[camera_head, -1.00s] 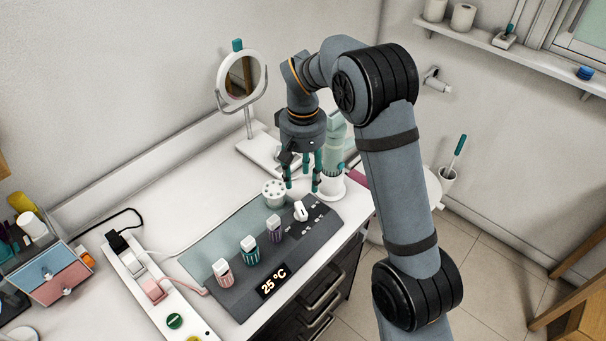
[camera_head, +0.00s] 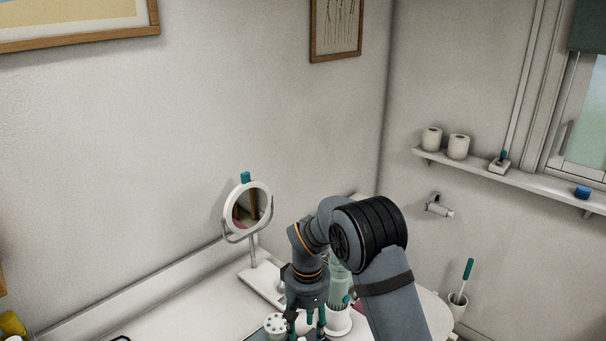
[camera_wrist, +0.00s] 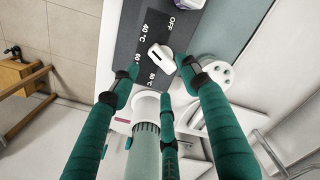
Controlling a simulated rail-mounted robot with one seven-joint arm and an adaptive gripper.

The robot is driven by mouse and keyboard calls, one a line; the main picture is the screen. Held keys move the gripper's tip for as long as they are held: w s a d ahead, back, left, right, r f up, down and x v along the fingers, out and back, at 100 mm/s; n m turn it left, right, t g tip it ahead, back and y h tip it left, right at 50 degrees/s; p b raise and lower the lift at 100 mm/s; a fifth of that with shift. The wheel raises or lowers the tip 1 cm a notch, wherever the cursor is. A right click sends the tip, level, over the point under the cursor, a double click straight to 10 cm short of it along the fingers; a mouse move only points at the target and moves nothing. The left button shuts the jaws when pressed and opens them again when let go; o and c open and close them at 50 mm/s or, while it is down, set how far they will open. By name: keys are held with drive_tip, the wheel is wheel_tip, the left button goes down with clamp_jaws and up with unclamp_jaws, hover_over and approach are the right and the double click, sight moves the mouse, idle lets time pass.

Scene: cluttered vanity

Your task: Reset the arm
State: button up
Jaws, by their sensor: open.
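My gripper (camera_head: 306,318) is low in the head view, over the vanity top, with its teal fingers partly cut off by the lower edge. In the wrist view my gripper (camera_wrist: 160,82) has its teal fingers spread, and nothing is held between them. A white dial (camera_wrist: 160,57) on a dark panel (camera_wrist: 128,28) marked OFF and 40 °C lies past the fingertips; I see no contact. A pale green cylinder (camera_wrist: 145,150) shows between the fingers, and a pale green body (camera_head: 340,287) stands just behind the gripper in the head view.
A round mirror (camera_head: 248,206) on a stand is left of my arm. A white holed cup (camera_head: 276,325) is beside the gripper; it also shows in the wrist view (camera_wrist: 217,73). A wall shelf (camera_head: 530,183) holds rolls (camera_head: 458,146).

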wheel_tip(320, 180, down, 6)
drive_tip(key=shift+r, duration=0.2)
drive_tip(key=shift+r, duration=0.1)
idle(0.3)
